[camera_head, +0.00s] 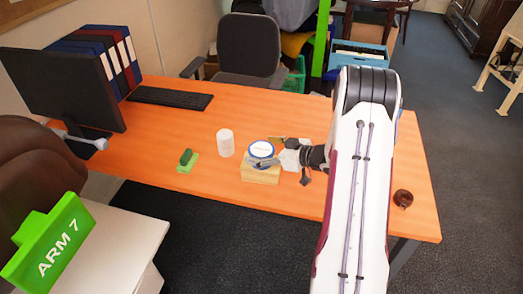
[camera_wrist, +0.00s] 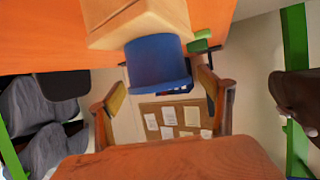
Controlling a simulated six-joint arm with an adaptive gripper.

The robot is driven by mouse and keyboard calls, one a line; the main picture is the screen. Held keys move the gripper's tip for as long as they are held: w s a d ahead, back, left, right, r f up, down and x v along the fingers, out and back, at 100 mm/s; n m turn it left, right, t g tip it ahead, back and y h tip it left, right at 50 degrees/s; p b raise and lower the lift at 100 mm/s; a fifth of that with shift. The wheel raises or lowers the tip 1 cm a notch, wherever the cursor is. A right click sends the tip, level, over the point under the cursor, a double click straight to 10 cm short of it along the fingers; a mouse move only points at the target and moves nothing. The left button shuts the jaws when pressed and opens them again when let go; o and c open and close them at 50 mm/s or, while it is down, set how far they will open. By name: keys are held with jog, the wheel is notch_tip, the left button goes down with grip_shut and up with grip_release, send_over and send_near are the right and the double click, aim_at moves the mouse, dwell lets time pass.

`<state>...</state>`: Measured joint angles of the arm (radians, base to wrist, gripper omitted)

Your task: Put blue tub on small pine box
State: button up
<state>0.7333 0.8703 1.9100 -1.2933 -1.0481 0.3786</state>
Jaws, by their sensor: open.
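The blue tub (camera_head: 261,150) has a pale top and stands upright on the small pine box (camera_head: 260,174) near the table's front edge. In the wrist view, which is upside down, the tub (camera_wrist: 157,62) rests against the face of the box (camera_wrist: 135,22). My gripper (camera_head: 273,150) reaches in from the right at the tub's height. In the wrist view my gripper (camera_wrist: 160,92) is open, one finger on each side of the tub, with small gaps showing on both sides. The tub's far side is hidden.
A white cylinder (camera_head: 225,143) stands left of the box, and a green block on a light green base (camera_head: 187,161) lies further left. A brown round object (camera_head: 403,198) is at the right. A keyboard (camera_head: 170,98) and monitor (camera_head: 65,88) are at the back left.

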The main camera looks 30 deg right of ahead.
jog(key=v, duration=1.1)
jog(key=shift+s, duration=0.25)
jog(key=shift+d+r, duration=0.1)
jog(key=shift+d, duration=0.05)
jog(key=w+r+h, duration=0.4)
jog(key=r+h, duration=0.2)
jog(key=r, duration=0.5)
jog(key=s+a+r+m+g+h, duration=0.2)
jog(key=s+a+r+m+h, duration=0.15)
jog(key=r, duration=0.45)
jog(key=s+a+g+y, duration=0.4)
jog(key=s+a, duration=1.9)
jog(key=s, duration=0.3)
jog(key=shift+s+a+m+g, duration=0.25)
jog(key=shift+s+m+g, duration=0.1)
jog(key=shift+m+g, duration=0.1)
